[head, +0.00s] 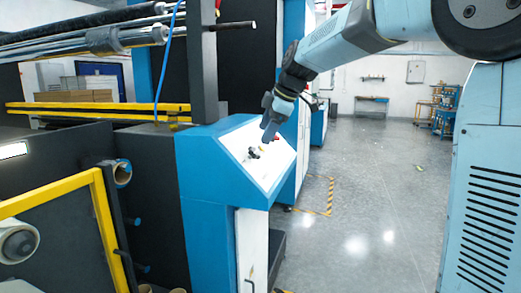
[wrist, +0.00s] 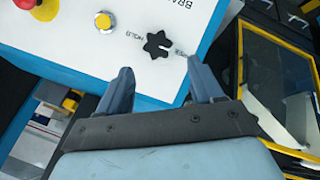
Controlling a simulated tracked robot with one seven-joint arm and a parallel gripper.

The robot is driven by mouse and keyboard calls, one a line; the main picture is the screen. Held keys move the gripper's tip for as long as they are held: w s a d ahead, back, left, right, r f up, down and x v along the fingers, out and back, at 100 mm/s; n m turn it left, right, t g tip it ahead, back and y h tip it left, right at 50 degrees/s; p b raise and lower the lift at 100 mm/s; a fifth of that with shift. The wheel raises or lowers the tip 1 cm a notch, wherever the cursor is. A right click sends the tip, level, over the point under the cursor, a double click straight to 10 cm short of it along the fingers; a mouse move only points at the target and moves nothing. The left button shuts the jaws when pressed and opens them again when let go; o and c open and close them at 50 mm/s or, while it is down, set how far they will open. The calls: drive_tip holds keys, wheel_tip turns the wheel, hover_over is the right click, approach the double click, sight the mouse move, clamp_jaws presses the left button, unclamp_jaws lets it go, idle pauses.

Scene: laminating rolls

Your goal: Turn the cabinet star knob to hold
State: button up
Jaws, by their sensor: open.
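The black star knob (wrist: 158,45) sits on the white sloped panel of the blue cabinet, with the printed word HOLD to its left and a partly readable label to its right in the wrist view. In the head view the knob (head: 253,153) shows small on the panel (head: 262,170), just below my gripper (head: 269,118). In the wrist view my gripper (wrist: 164,85) is open and empty, its two fingers apart. The knob lies beyond the fingertips, roughly in line with the gap between them, and no finger visibly touches it.
A yellow button (wrist: 103,20) and a red button (wrist: 25,3) are on the same panel. A yellow guard frame (head: 98,205) and rollers (head: 90,40) stand at the left. The grey floor (head: 375,200) to the right is mostly clear.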

sight(255, 151)
drive_tip(key=x, duration=0.7)
drive_tip(key=shift+w+a+f, duration=0.15)
drive_tip(key=shift+f, duration=0.2)
